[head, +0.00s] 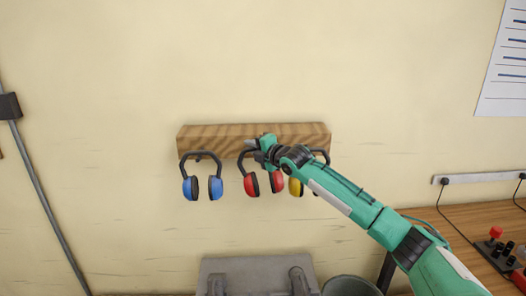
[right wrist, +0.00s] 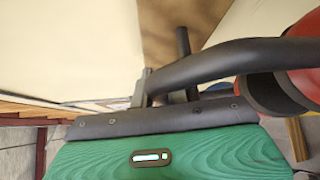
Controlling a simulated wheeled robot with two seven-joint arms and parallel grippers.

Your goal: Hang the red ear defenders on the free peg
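The red ear defenders (head: 250,185) are in front of the middle of the wooden peg rail (head: 220,138), cups down, between the blue and yellow pairs. My right gripper (head: 262,150) is at the top of their black headband and looks shut on it. In the right wrist view, the headband (right wrist: 235,60) runs between the fingers, with a red cup (right wrist: 303,65) at the right edge. The middle peg is hidden behind the gripper and headband, so I cannot tell whether the band rests on it. My left gripper is not in view.
Blue ear defenders (head: 190,188) hang at the left of the rail. Yellow ear defenders (head: 295,187) hang at the right, partly hidden by my right arm. A grey surface (head: 257,272) and a bucket (head: 350,285) are below. A wooden bench (head: 455,225) is at right.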

